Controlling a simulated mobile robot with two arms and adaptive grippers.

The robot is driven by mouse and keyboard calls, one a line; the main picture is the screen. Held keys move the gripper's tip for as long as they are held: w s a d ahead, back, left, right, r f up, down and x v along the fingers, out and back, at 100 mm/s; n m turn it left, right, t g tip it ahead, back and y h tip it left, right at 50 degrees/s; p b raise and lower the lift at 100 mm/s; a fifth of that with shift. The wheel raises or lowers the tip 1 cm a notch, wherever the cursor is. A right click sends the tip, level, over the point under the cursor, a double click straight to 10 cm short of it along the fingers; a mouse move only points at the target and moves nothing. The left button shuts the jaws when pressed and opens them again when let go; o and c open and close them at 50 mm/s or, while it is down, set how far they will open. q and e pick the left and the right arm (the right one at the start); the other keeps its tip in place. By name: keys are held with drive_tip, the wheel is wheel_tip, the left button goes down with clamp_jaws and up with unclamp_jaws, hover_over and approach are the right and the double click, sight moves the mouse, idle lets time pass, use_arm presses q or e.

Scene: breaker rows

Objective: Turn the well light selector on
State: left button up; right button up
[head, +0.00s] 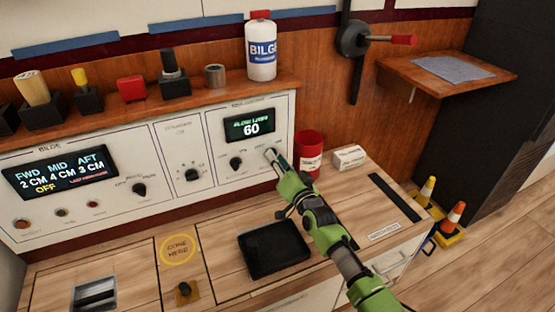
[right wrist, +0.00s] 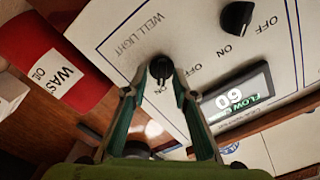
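The well light selector (right wrist: 160,68) is a small black round knob on the white panel, below the printed words "WELL LIGHT", which appear upside down in the right wrist view. My right gripper (right wrist: 160,77) has its two teal fingers apart, one on each side of the knob. I cannot tell whether the fingers touch it. The nearby print is partly covered by the fingers. In the head view my right gripper (head: 275,157) reaches the right end of the panel (head: 284,118) and hides most of the selector. My left gripper is not in view.
Another black selector knob (head: 235,163) sits left of the gripper, below the green display (head: 250,125) reading 60. A red can (head: 309,148) and a white box (head: 349,158) stand close to the right. A black tablet (head: 274,248) lies on the counter below.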

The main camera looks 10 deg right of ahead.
drive_tip(key=shift+r, duration=0.1)
drive_tip(key=s+d, duration=0.2)
drive_tip(key=s, duration=0.9)
drive_tip(key=shift+s+d, duration=0.15)
drive_tip(key=shift+s, duration=0.25)
